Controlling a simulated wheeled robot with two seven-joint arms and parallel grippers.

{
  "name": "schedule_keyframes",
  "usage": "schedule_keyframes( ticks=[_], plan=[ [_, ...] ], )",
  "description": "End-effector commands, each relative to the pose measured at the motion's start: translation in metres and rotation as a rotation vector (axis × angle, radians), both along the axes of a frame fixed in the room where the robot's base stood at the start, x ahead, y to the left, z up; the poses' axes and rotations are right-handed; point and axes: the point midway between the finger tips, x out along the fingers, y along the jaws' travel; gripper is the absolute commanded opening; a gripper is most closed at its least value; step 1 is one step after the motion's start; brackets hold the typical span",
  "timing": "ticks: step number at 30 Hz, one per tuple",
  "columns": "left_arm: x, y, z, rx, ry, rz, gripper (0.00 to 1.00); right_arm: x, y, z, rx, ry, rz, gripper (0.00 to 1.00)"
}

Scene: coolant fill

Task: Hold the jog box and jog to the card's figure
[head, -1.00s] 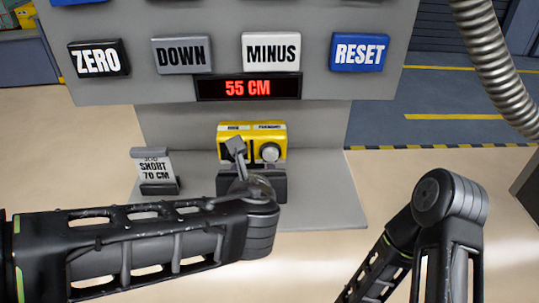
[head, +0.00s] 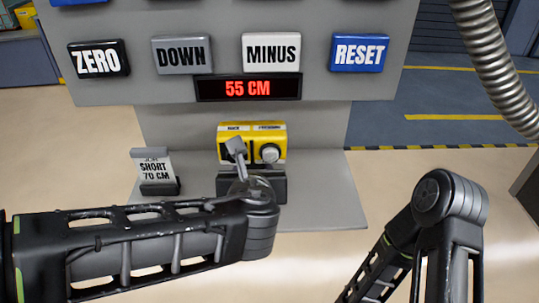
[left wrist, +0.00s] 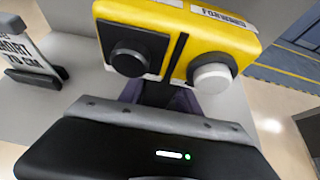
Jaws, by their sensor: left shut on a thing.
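The yellow jog box (head: 251,137) stands at the middle of the grey panel's shelf. The left wrist view shows the jog box (left wrist: 183,40) close up, with a black button (left wrist: 138,52) on the left and a pale grey button (left wrist: 211,74) on the right. My left gripper (head: 237,152) is at its front and is shut on it; the fingertips (left wrist: 158,95) are mostly hidden under the box. The card (head: 155,168) on the left reads "JOG SHORT 70 CM". The red display (head: 248,88) reads 55 CM. My right gripper is out of view.
Labelled buttons line the panel above: ZERO (head: 98,58), DOWN (head: 181,54), MINUS (head: 271,52) and RESET (head: 360,52). A dark stand (head: 274,184) is below the box. A ribbed hose (head: 497,65) hangs at the right. The shelf's right part is clear.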

Motion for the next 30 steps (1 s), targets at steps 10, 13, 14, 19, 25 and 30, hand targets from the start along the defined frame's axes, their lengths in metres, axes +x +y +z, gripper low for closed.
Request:
schedule_keyframes(
  ticks=[10,13,14,19,25,30],
  plan=[
    [-0.0001,-0.0001,-0.0003,0.0,0.0,0.0,0.08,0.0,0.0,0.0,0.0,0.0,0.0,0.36],
    [-0.0001,-0.0001,-0.0003,0.0,0.001,0.0,0.08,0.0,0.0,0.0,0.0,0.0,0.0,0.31],
    [-0.0001,-0.0001,-0.0003,0.0,0.001,0.0,0.08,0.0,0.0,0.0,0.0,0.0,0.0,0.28],
    [-0.0001,-0.0001,-0.0003,0.0,0.001,0.0,0.08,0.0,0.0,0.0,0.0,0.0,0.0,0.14],
    [-0.0002,-0.0001,-0.0004,0.0,0.001,0.0,0.08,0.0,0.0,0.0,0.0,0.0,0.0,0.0],
    [-0.0002,-0.0001,-0.0004,0.0,0.001,0.0,0.08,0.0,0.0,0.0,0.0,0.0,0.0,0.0]
  ],
)
